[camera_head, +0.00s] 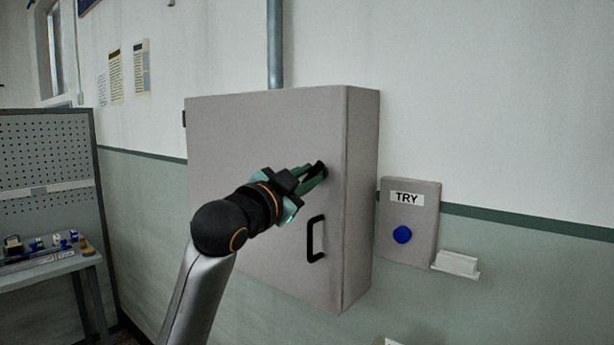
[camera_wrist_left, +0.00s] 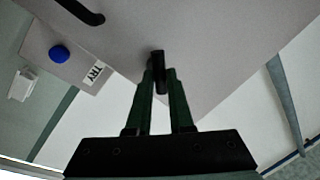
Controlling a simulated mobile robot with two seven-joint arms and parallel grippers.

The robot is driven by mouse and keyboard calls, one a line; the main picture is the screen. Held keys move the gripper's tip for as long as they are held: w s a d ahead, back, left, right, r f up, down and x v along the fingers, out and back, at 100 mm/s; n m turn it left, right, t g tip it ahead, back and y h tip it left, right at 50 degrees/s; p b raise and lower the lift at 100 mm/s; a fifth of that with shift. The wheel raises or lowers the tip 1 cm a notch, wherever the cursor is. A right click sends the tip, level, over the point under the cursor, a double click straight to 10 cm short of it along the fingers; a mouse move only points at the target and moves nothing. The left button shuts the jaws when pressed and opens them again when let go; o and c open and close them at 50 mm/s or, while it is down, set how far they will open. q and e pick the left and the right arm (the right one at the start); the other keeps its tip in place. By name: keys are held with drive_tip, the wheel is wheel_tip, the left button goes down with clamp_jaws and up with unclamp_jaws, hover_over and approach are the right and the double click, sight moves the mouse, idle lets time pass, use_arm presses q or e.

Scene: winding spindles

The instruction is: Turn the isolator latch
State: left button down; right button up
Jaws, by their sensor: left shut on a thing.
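The isolator latch (camera_wrist_left: 158,60) is a small black piece on the front door of a grey wall cabinet (camera_head: 240,130). My left gripper (camera_head: 318,172) reaches it from the left at the upper right part of the door. Its green fingers are shut on the latch, which shows between the fingertips in the left wrist view (camera_wrist_left: 160,78). In the head view the fingers partly hide the latch, so its exact angle is hard to tell. A black door handle (camera_head: 315,239) is below the latch. My right gripper is not in view.
A grey panel marked TRY (camera_head: 420,215) with a blue button (camera_head: 402,234) is on the wall right of the cabinet. A small white ledge (camera_head: 456,264) is beside it. A workbench (camera_head: 50,265) with small parts and a pegboard (camera_head: 45,150) stand at left.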

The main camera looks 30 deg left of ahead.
use_arm(q)
drive_tip(key=m+h, duration=0.1)
drive_tip(key=m, duration=0.5)
drive_tip(key=shift+f+m+t, duration=0.15)
drive_tip(key=shift+m+t, duration=0.15)
drive_tip(key=shift+a+m+h, duration=0.1)
drive_tip(key=shift+m+h, duration=1)
drive_tip(key=shift+m, duration=1.4)
drive_tip(key=c, duration=0.8)
unclamp_jaws()
drive_tip(key=shift+f, duration=0.1)
